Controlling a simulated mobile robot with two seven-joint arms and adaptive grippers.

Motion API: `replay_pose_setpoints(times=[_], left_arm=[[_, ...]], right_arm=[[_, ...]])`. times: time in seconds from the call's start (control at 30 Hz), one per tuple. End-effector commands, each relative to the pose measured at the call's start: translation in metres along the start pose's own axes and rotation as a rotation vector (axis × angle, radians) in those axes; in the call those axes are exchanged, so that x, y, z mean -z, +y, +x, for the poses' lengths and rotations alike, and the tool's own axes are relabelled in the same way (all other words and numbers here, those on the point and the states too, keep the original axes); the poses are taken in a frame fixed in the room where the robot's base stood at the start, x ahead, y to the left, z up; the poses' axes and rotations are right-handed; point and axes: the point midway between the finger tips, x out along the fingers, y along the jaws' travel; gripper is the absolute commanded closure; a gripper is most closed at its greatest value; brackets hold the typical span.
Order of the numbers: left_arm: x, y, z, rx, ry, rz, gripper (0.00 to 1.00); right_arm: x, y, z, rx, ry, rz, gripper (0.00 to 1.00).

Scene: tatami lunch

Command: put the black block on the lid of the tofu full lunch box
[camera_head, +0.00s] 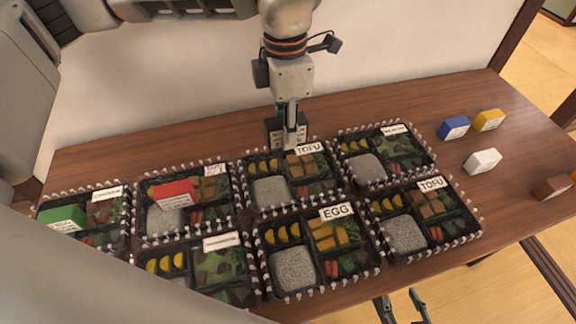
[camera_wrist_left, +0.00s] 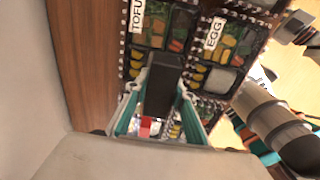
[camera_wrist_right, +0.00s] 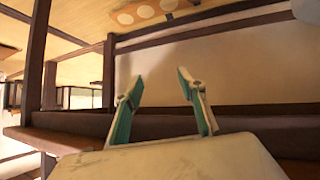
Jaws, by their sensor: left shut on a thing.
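My left gripper (camera_head: 291,130) is shut on the black block (camera_head: 274,130), which hangs at the back edge of the TOFU box (camera_head: 270,190) in the back row. In the left wrist view the black block (camera_wrist_left: 161,88) sits between the teal fingers. A second TOFU box (camera_head: 405,235) is at the front right. The back TOFU box has a smooth pale grey compartment; the front one has a speckled grey compartment. My right gripper (camera_head: 401,304) is open and empty, below the table's front edge; its apart fingers also show in the right wrist view (camera_wrist_right: 158,82).
An EGG box (camera_head: 295,270) stands between other lunch boxes. A red block (camera_head: 174,194) and a green block (camera_head: 62,219) lie on boxes at the left. Blue (camera_head: 453,128), yellow (camera_head: 489,120), white (camera_head: 482,161) and brown (camera_head: 552,187) blocks lie at the right.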

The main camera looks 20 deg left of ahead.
Motion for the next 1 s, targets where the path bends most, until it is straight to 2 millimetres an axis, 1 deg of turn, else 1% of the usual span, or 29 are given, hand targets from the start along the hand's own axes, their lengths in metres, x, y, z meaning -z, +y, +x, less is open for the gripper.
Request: replay_pose_setpoints(times=[0.03, 0.1, 0.2, 0.3, 0.4, 0.53, 0.63, 0.83, 0.9, 1.0], left_arm=[[0.001, -0.001, 0.016, 0.006, 0.004, 0.001, 0.97], [0.001, -0.001, 0.034, 0.006, 0.004, 0.0, 0.97], [0.001, -0.001, 0.056, 0.005, 0.003, 0.001, 0.97], [0.001, -0.001, 0.073, 0.003, 0.002, 0.0, 0.97], [0.0, 0.0, 0.083, 0.002, 0.0, 0.0, 0.97], [0.0, 0.0, 0.088, 0.0, -0.001, -0.001, 0.97], [0.0, 0.0, 0.097, 0.002, 0.001, -0.001, 0.97], [0.001, -0.001, 0.127, 0.004, 0.002, 0.0, 0.97], [0.0, 0.0, 0.13, 0.001, 0.001, 0.0, 0.97], [0.0, 0.0, 0.129, -0.001, -0.001, 0.0, 0.97]], right_arm=[[-0.003, -0.001, 0.001, 0.001, -0.004, 0.0, 0.6], [-0.004, 0.0, 0.001, -0.001, -0.004, -0.002, 0.6], [-0.003, 0.002, 0.002, -0.005, 0.0, -0.005, 0.6], [0.002, 0.006, 0.004, -0.011, 0.01, -0.008, 0.6], [0.008, 0.009, 0.007, -0.016, 0.021, -0.011, 0.6], [0.01, 0.01, 0.009, -0.018, 0.024, -0.013, 0.6], [0.007, 0.009, 0.009, -0.017, 0.02, -0.013, 0.6], [-0.004, 0.006, 0.009, -0.013, 0.004, -0.015, 0.6], [-0.004, 0.006, 0.009, -0.013, 0.002, -0.016, 0.6], [-0.003, 0.006, 0.009, -0.013, 0.003, -0.016, 0.6]])
